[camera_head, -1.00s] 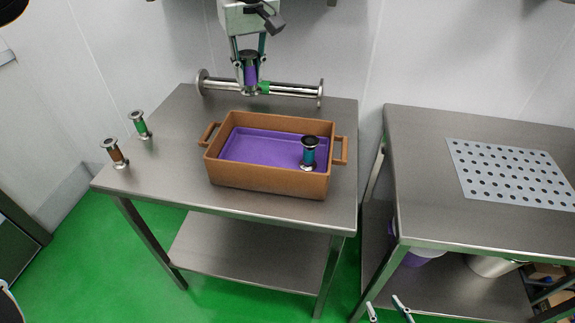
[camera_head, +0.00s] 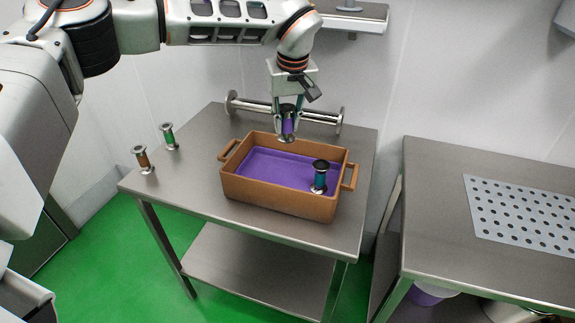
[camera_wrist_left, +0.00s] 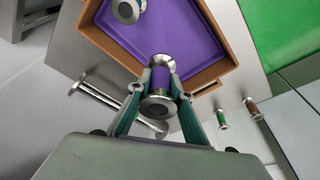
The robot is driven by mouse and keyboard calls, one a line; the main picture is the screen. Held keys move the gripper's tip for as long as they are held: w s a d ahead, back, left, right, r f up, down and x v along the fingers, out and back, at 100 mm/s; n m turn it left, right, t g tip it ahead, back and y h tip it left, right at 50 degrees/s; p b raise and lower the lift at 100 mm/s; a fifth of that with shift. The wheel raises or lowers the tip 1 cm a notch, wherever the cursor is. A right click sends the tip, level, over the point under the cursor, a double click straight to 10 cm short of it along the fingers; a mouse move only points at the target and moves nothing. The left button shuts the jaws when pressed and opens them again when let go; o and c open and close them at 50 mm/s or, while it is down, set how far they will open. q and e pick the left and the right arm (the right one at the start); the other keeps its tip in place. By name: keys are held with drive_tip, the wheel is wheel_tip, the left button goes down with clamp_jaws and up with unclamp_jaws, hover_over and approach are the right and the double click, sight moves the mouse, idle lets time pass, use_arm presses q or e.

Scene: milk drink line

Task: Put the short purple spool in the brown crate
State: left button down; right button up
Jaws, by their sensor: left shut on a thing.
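The short purple spool (camera_head: 288,126) has metal end flanges and a purple middle. My left gripper (camera_head: 287,133) is shut on it and holds it upright, above the back wall of the brown crate as seen in the head view. In the left wrist view the spool (camera_wrist_left: 160,82) sits between the fingers (camera_wrist_left: 158,88), with the crate rim behind it. The brown crate (camera_head: 270,198) is open, with a purple inner floor and two side handles. A blue-teal spool (camera_head: 320,177) stands inside it at the right. My right gripper is out of view.
A long metal spool (camera_head: 255,107) lies behind the crate on the steel table (camera_head: 190,190). A green spool (camera_head: 168,136) and a brown spool (camera_head: 143,160) stand at the table's left. A second table with a perforated plate (camera_head: 525,213) is at the right.

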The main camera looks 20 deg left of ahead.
sight(289, 141)
use_arm(q)
wheel_tip(289, 141, down, 13)
drive_tip(key=shift+r, duration=0.15)
idle(0.4)
drive_tip(key=shift+f, duration=0.4)
drive_tip(key=shift+f, duration=0.25)
drive_tip(key=c, duration=1.9)
unclamp_jaws()
drive_tip(key=shift+o, duration=0.4)
drive_tip(key=shift+r, duration=0.15)
drive_tip(key=shift+r, duration=0.4)
drive_tip(key=v, duration=1.2)
drive_tip(key=shift+r, duration=0.1)
